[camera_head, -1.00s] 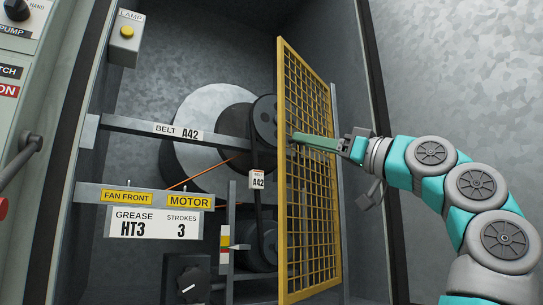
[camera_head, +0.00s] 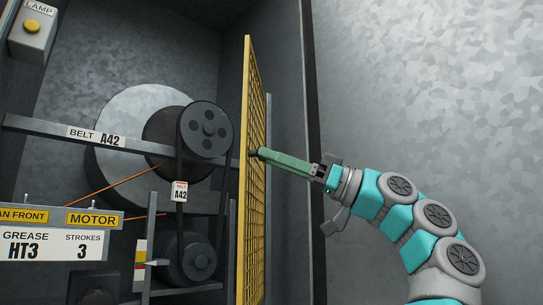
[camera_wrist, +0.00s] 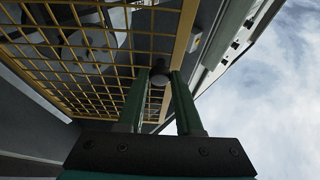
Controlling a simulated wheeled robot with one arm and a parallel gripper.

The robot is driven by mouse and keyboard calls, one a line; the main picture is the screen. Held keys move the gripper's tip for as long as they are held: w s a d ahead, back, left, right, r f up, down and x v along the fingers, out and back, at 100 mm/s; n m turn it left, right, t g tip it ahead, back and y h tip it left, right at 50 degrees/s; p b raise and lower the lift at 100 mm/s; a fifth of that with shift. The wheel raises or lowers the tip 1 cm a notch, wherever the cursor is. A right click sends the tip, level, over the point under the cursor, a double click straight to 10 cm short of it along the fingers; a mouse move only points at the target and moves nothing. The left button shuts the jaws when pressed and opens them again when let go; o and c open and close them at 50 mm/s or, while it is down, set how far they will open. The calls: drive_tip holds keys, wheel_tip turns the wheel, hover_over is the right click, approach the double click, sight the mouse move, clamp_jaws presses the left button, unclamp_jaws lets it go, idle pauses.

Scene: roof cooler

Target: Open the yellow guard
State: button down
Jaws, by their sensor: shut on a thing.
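The yellow guard (camera_head: 250,190) is a mesh panel in a yellow frame. In the head view it stands swung out, nearly edge-on, with the belt and pulleys showing to its left. In the wrist view its mesh (camera_wrist: 75,60) fills the upper left. My gripper (camera_head: 262,153) reaches in from the right with long green fingers. It is shut on a dark round knob (camera_wrist: 158,77) at the guard's frame edge. The wrist view shows the knob between the two fingertips. In the head view the fingers partly hide the knob.
Left of the guard are a large pulley (camera_head: 207,130), a belt and a lower pulley (camera_head: 195,256). A grey bar labelled BELT A42 (camera_head: 60,130) and a MOTOR label plate (camera_head: 93,218) cross the opening. The cabinet wall (camera_head: 420,80) rises behind my arm.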

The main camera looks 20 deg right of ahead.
sight(249, 129)
drive_tip(key=c, duration=0.6)
unclamp_jaws()
drive_tip(key=shift+o, duration=0.2)
wheel_tip(249, 129, up, 4)
drive_tip(key=p, duration=0.3)
drive_tip(key=shift+p, duration=0.4)
drive_tip(key=s+a+r+b, duration=0.1)
drive_tip(key=s+b, duration=0.4)
drive_tip(key=s, duration=1.1)
drive_tip(key=shift+a+b, duration=0.35)
drive_tip(key=shift+a, duration=0.05)
drive_tip(key=shift+c, duration=0.2)
